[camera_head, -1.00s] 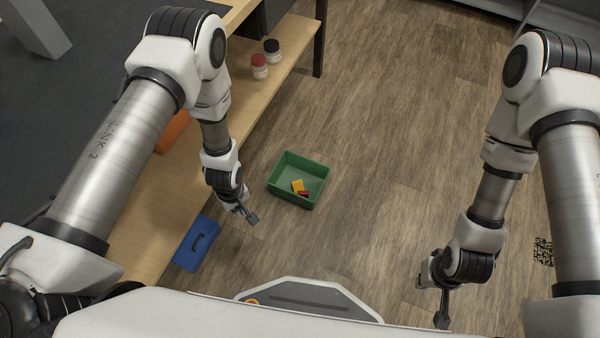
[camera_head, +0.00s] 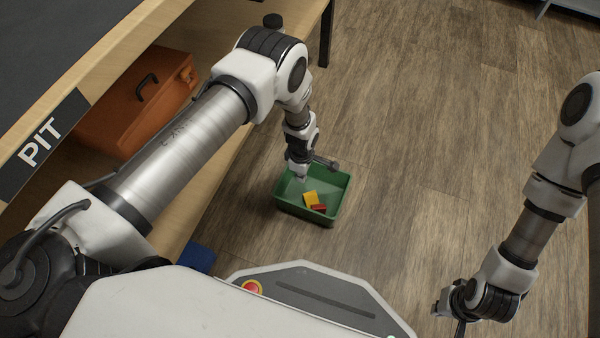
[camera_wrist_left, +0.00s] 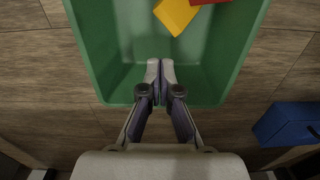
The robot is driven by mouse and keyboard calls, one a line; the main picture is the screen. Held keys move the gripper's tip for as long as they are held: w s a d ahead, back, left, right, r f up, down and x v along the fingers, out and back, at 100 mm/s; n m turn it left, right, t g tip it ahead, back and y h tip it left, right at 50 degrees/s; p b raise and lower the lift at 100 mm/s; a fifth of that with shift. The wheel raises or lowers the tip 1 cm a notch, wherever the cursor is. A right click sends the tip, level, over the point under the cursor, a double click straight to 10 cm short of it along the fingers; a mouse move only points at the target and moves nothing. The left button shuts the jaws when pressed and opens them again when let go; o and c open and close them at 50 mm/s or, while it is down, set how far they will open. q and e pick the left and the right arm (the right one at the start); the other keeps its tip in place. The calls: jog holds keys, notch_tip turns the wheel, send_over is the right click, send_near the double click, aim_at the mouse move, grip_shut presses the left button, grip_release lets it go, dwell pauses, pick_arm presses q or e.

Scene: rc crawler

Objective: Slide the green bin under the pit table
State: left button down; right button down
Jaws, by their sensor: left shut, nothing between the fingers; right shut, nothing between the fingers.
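The green bin (camera_head: 303,216) stands on the wood floor, right of the pit table (camera_head: 84,98), whose edge carries a PIT sign. A yellow item (camera_head: 311,199) and a red item (camera_head: 319,208) lie in it. My left gripper (camera_head: 328,163) is shut and empty, at the bin's far left part. In the left wrist view, its closed fingertips (camera_wrist_left: 160,74) overlap the bin (camera_wrist_left: 105,45) near one wall; I cannot tell whether they touch it.
An orange toolbox (camera_head: 130,105) sits on the table's lower shelf. A blue case (camera_head: 200,259) is partly hidden by my body; it also shows in the left wrist view (camera_wrist_left: 288,123). A dark table leg (camera_head: 326,38) stands behind the bin. The floor right of the bin is clear.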

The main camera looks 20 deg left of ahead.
pick_arm(q)
jog(key=b, duration=0.3)
send_over(292, 189)
jog(key=d, duration=0.3)
jog(key=f, duration=0.6)
jog(key=shift+s+d+f, duration=0.1)
jog(key=shift+d+f, duration=0.1)
jog(key=shift+f, duration=0.2)
jog(key=a+b, duration=0.1)
jog(key=a, duration=0.2)
jog(key=shift+a+f, duration=0.15)
jog(key=shift+a, duration=0.35)
jog(key=a, duration=0.3)
jog(key=shift+w+a, duration=0.25)
jog(key=shift+a, duration=0.1)
jog(key=shift+d, duration=0.1)
